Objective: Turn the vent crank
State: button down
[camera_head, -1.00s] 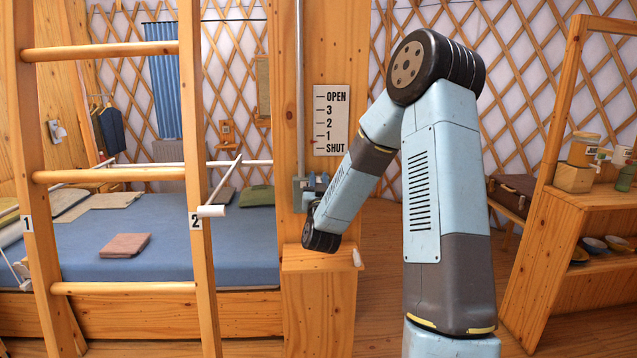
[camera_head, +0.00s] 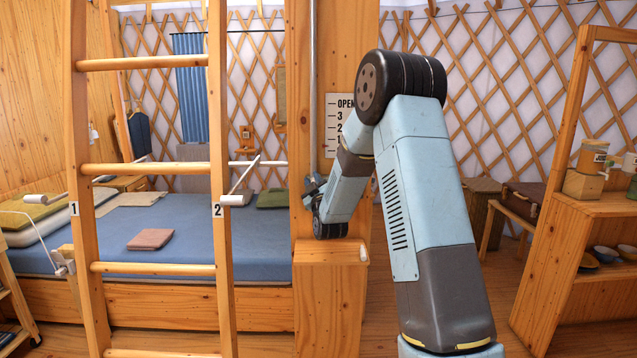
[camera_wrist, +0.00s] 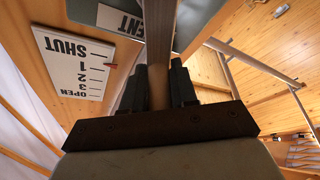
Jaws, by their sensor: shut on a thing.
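The vent crank (camera_wrist: 158,45) shows in the wrist view as a brownish bar running up between my fingers. My gripper (camera_wrist: 160,85) is shut on it, a dark finger on each side. In the head view the gripper end is mostly hidden behind my wrist, at the wooden post. The scale plate (camera_wrist: 75,60) reads SHUT, 1, 2, 3, OPEN and appears upside down in the wrist view. A small red pointer (camera_wrist: 110,65) sits near its SHUT end. In the head view my arm covers part of the plate (camera_head: 338,120). A grey VENT label (camera_wrist: 122,18) is partly cut off.
A ladder (camera_head: 150,168) stands at the left in front of a blue bed (camera_head: 185,225). A wooden ledge (camera_head: 330,252) juts from the post below my wrist. A shelf unit (camera_head: 575,215) with jars and bowls stands at the right.

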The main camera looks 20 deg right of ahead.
notch_tip(320, 180, down, 12)
jog(key=a+n+g, duration=0.2)
jog(key=n+g, duration=0.5)
jog(key=n, duration=1.3)
jog(key=shift+w+a+n+y, duration=0.2)
jog(key=shift+a+n+y, duration=0.1)
jog(key=c, duration=1.1)
grip_release()
jog(key=shift+w, duration=0.1)
jog(key=shift+o, duration=0.7)
jog(key=shift+d, duration=0.15)
jog(key=shift+r, duration=0.1)
